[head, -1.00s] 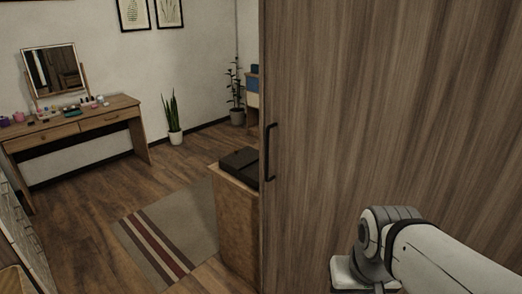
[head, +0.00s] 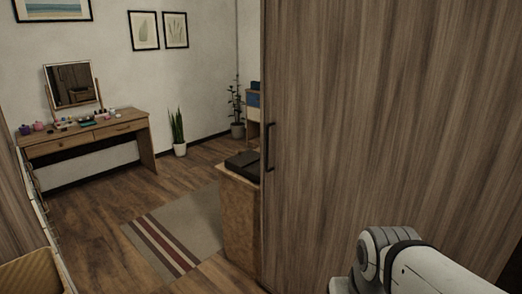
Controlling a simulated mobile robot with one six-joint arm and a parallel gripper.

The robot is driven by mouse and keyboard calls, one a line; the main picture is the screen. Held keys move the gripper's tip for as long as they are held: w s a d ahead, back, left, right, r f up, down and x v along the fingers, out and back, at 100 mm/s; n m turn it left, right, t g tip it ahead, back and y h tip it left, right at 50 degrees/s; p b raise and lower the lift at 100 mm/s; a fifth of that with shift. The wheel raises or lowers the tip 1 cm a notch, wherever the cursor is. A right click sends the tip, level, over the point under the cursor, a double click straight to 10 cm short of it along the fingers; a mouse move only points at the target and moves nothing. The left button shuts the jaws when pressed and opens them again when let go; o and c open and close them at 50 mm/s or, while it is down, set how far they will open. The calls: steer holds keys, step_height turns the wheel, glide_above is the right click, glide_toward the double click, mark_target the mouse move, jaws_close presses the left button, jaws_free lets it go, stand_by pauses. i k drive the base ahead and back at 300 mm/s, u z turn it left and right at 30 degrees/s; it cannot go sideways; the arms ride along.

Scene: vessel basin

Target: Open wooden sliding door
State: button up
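The wooden sliding door (head: 385,130) is a tall grey-brown panel with vertical grain that fills the right half of the head view. A dark bar handle (head: 268,147) stands upright near its left edge. To the left of that edge the room beyond is in open view. My white and grey arm is at the bottom right, in front of the door panel and to the right of the handle. My gripper is below the picture's edge, so its fingers are hidden.
A wooden cabinet (head: 240,225) with a dark case (head: 243,164) on top stands just left of the door edge. A striped rug (head: 180,235) lies on the open floor. A dressing table (head: 85,138) stands by the back wall. A woven-topped piece (head: 33,275) is at the lower left.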

mark_target(384, 113)
steer(key=z, duration=0.15)
steer(key=i, duration=0.9)
steer(key=u, duration=0.05)
